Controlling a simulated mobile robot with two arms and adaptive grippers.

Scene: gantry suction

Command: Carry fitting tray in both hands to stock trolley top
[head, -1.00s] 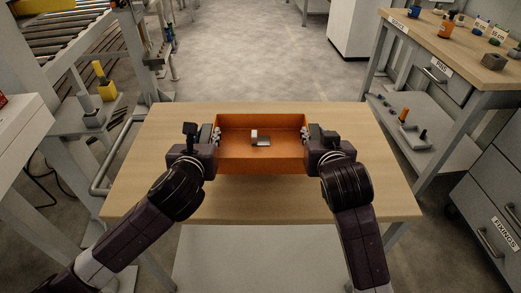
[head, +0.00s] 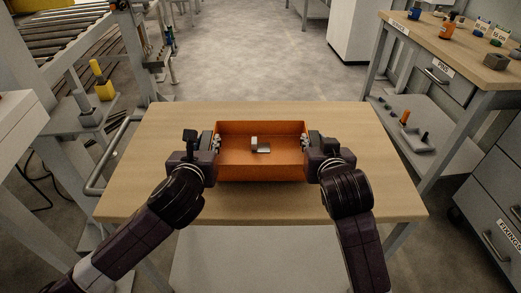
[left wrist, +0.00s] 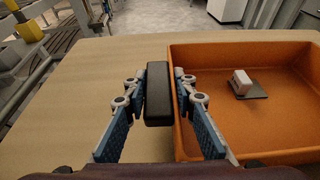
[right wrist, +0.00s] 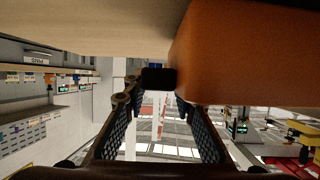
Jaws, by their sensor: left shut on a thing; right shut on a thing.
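The fitting tray (head: 262,172) is an orange open box in the middle of the wooden tabletop area. A small grey and white fitting (head: 260,147) lies inside it. My left gripper (head: 217,145) is shut on the tray's left side, on a black handle (left wrist: 157,95) in the left wrist view. My right gripper (head: 306,146) is shut on the tray's right side, where a dark handle (right wrist: 158,78) shows in the right wrist view. The tray looks level. I cannot tell whether its underside touches the tabletop.
The wooden table (head: 150,190) has bare room around the tray. A workbench (head: 455,58) with small parts stands at the right, above drawers (head: 490,215). A roller conveyor (head: 60,30) is at the far left. Open floor (head: 250,60) lies beyond the table.

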